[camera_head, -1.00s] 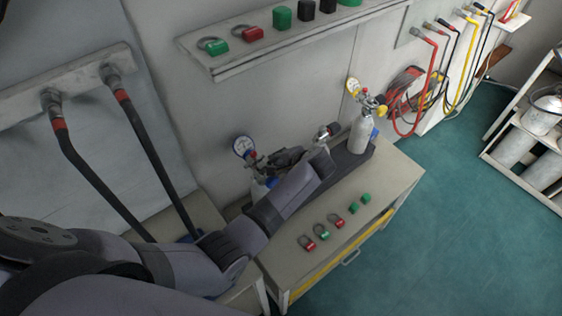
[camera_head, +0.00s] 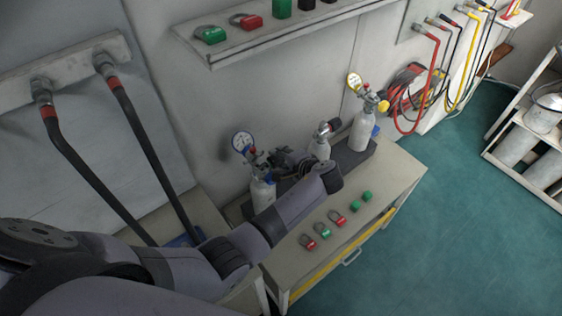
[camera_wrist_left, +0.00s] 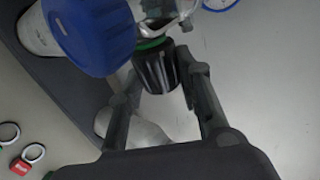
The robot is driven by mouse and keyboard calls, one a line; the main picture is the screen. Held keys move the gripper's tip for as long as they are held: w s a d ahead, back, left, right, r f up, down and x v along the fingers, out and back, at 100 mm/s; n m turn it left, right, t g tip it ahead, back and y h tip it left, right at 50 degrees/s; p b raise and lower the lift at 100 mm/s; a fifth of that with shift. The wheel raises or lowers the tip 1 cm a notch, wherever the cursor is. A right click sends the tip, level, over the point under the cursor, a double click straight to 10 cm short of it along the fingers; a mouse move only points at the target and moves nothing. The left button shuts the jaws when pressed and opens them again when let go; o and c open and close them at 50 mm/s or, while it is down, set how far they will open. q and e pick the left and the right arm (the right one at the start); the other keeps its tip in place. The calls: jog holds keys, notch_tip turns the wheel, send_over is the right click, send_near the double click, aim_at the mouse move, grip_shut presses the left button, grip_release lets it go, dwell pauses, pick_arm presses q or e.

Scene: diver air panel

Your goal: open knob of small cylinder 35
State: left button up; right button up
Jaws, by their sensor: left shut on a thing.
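My left gripper (camera_head: 281,160) is at the valve fittings between the left and middle cylinders. In the left wrist view its fingers (camera_wrist_left: 158,84) are closed around a ribbed black knob (camera_wrist_left: 155,68) with a green ring. A large blue knob (camera_wrist_left: 92,36) is close beside it. My right gripper is out of view.
Several red and green padlocks (camera_head: 322,231) lie along the cabinet top (camera_head: 385,168) in front of the cylinders. A wall shelf (camera_head: 262,45) with more padlocks hangs above. Red and yellow hoses (camera_head: 432,70) hang at the right. Green floor (camera_head: 460,215) is open at the right.

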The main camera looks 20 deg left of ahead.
pick_arm(q)
jog(key=t+y+b, duration=0.1)
jog(key=b, duration=0.1)
jog(key=f+t+y+b, duration=0.1)
jog(key=b, duration=0.2)
jog(key=shift+s+d+f+y, duration=0.1)
jog(key=shift+d+y, duration=0.05)
jog(key=shift+y, duration=0.25)
jog(key=shift+r+t+y+b, duration=0.25)
jog(key=shift+y+b, duration=0.25)
jog(key=shift+b, duration=0.4)
jog(key=o, duration=1.2)
jog(key=shift+r, duration=0.15)
notch_tip(320, 180, up, 10)
jog(key=shift+f, duration=0.1)
